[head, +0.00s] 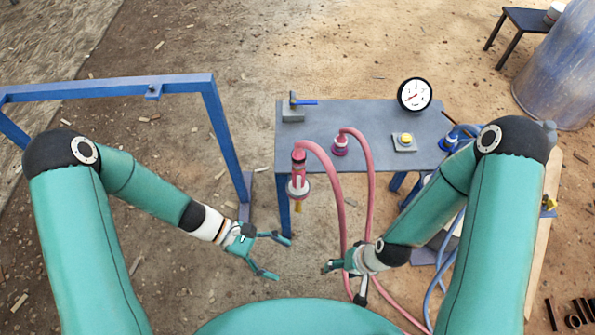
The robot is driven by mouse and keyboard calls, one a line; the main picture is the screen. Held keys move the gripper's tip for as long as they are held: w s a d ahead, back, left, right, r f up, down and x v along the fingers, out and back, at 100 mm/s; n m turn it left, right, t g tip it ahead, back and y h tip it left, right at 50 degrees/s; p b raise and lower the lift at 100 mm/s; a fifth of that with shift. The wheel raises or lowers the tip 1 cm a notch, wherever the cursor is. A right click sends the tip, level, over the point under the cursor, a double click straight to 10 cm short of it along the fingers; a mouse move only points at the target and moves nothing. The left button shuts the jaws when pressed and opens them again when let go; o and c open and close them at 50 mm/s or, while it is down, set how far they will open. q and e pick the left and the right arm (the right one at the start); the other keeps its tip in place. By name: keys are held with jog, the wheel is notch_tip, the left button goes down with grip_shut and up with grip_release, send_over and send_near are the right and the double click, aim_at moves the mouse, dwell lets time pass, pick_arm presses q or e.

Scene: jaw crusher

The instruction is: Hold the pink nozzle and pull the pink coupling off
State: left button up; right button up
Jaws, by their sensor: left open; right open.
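A pink fitting with a white collar and a brass-coloured tip (298,186) hangs tip-down at the front left of the grey table, with a pink hose at its top. A second pink fitting (340,147) stands upright on the tabletop, its purple base below and another pink hose on top. I cannot tell which parts are the nozzle and the coupling. My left gripper (282,258) is open and empty, below and left of the hanging fitting. My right gripper (344,283) is open, well below both fittings, close to the hoses; whether it touches them is unclear.
The grey table (375,125) bears a round gauge (414,94), a yellow button (405,140), a blue-handled valve (298,104) and a blue fitting (449,141). A blue frame (110,91) stands at left. Pink hoses (371,195) hang in front of the table.

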pick_arm(q)
jog(key=w+a+f+n+t+h+b, duration=0.1)
jog(key=w+f+n+t+h+b, duration=0.25)
jog(key=w+b, duration=0.4)
jog(key=w+f+n+t+h+b, duration=0.2)
jog(key=w+f+n+t+b, duration=0.15)
jog(key=w+b, duration=0.35)
jog(key=w+a+f+t+y+b, duration=0.1)
jog(key=w+a+f+b, duration=0.1)
jog(key=f+b, duration=0.35)
jog(key=w+a+f+t+b, duration=0.1)
jog(key=w+a+f+b, duration=0.1)
jog(key=f+b, duration=0.3)
jog(key=x, duration=1)
jog(key=shift+f+b, duration=0.25)
jog(key=shift+b, duration=0.15)
pick_arm(e)
notch_tip(320, 180, down, 28)
pick_arm(q)
jog(key=shift+d, duration=0.15)
grip_shut()
